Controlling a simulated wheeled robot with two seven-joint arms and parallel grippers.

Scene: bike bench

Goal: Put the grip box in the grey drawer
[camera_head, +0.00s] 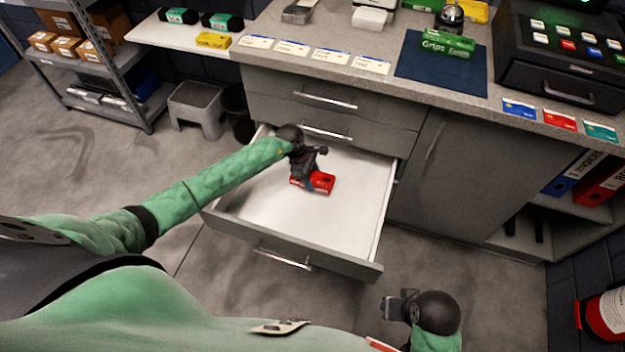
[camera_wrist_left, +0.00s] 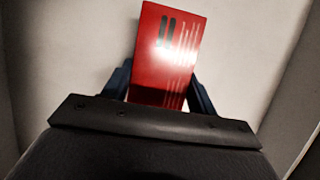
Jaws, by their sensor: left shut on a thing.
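A green box labelled "Grips" (camera_head: 447,43) lies on a dark blue mat (camera_head: 425,70) on the counter. The grey drawer (camera_head: 262,212) is pulled open, with a pale, otherwise bare floor. My left gripper (camera_head: 308,172) is inside the drawer's outline, shut on a red box (camera_head: 320,183) with white lettering. In the left wrist view the red box (camera_wrist_left: 165,55) sits between the two fingers, over the pale drawer floor. I cannot tell whether it touches the floor. My right gripper (camera_head: 396,306) is low in front of the cabinet, away from the drawer; its fingers are unclear.
Two shut drawers (camera_head: 290,88) sit above the open one. A grey step stool (camera_head: 196,108) and a shelf stand at left.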

